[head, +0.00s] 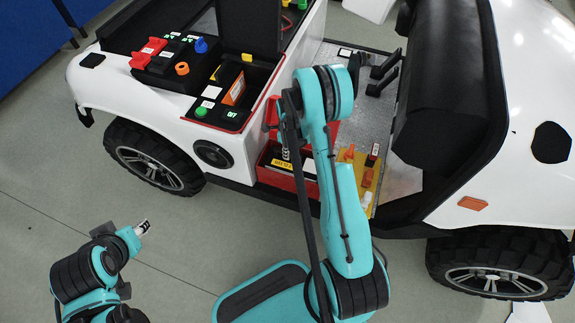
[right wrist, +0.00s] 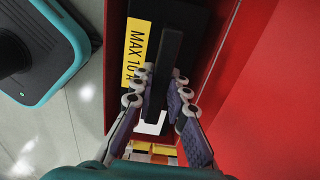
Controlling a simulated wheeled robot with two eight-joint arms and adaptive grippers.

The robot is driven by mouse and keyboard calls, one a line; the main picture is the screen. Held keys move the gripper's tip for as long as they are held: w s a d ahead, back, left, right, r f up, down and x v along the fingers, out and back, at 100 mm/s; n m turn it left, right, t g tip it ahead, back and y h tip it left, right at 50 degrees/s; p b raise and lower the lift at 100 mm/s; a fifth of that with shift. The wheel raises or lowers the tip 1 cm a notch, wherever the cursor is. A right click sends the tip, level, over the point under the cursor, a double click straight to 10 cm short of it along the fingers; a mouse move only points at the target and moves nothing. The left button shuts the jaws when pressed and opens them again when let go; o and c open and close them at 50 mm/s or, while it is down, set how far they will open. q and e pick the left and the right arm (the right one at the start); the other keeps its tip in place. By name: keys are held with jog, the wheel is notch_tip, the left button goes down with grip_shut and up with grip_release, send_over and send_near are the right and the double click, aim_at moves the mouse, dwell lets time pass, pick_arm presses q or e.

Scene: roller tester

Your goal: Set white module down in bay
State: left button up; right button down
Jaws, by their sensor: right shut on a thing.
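My right gripper (head: 286,152) reaches down to the red box (head: 272,180) at the car's side. In the right wrist view its fingers (right wrist: 164,97) are shut on a black upright bar (right wrist: 171,65), beside a black surface with a yellow "MAX 10 A" label (right wrist: 137,52). A white patch (right wrist: 150,124) shows behind the fingers; I cannot tell whether it is the white module. In the head view a white part (head: 310,166) lies in the red box. An open black bay (head: 256,78) in the car holds an orange-and-white block. My left gripper (head: 142,227) is empty above the floor.
The white car (head: 235,150) has a black panel (head: 165,62) with red, blue and orange parts, left of the bay. A raised black lid (head: 248,25) stands behind the bay. A yellow board (head: 358,178) with orange pegs lies right of the red box.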

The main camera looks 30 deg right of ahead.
notch_tip(320, 180, up, 10)
jog(key=p, duration=0.4)
dwell(0.6)
